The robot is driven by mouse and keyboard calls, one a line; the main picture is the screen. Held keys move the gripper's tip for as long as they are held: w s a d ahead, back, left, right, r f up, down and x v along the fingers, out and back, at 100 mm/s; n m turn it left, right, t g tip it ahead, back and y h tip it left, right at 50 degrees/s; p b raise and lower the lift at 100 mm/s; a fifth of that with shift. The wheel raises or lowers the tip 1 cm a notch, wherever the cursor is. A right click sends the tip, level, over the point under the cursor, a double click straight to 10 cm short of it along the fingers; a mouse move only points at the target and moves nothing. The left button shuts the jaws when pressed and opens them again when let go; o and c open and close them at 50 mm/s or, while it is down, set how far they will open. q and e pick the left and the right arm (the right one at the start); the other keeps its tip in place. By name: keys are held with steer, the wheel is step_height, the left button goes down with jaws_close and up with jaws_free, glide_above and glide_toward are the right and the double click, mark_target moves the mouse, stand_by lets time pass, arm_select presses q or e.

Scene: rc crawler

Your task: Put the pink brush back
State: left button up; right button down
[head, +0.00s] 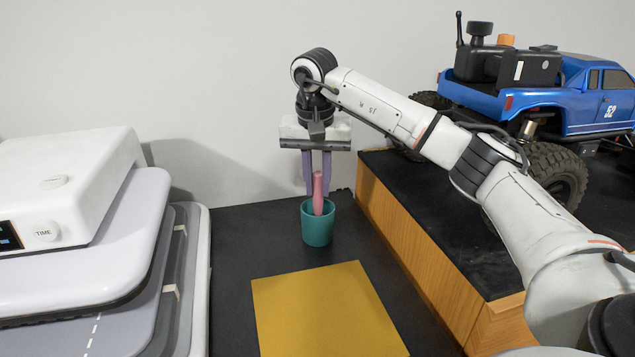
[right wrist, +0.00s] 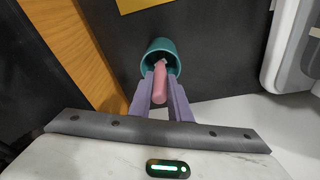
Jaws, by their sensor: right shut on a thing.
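The pink brush (head: 318,193) stands upright with its lower end inside the teal cup (head: 317,226). The cup stands on the black surface near the wall. My right gripper (head: 317,190) comes down from above and is shut on the brush, with its purple fingers on either side of it. In the right wrist view the pink brush (right wrist: 160,84) lies between the fingers, and its far end goes into the mouth of the teal cup (right wrist: 162,47). The brush's lower end is hidden in the cup. My left gripper is not in view.
A yellow sheet (head: 325,310) lies in front of the cup. A white machine (head: 70,200) with a TIME dial stands at the left. A blue RC truck (head: 570,95) stands on a raised wooden block (head: 420,255) with a black top at the right.

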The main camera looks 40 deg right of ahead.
steer(key=shift+f, duration=0.1)
steer(key=c, duration=2.1)
jaws_free()
steer(key=shift+f, duration=0.1)
steer(key=o, duration=0.5)
steer(key=shift+c, duration=0.2)
step_height(320, 180, up, 12)
steer(key=s+a, duration=0.1)
steer(key=shift+s+a, duration=0.15)
steer(key=shift+a, duration=0.2)
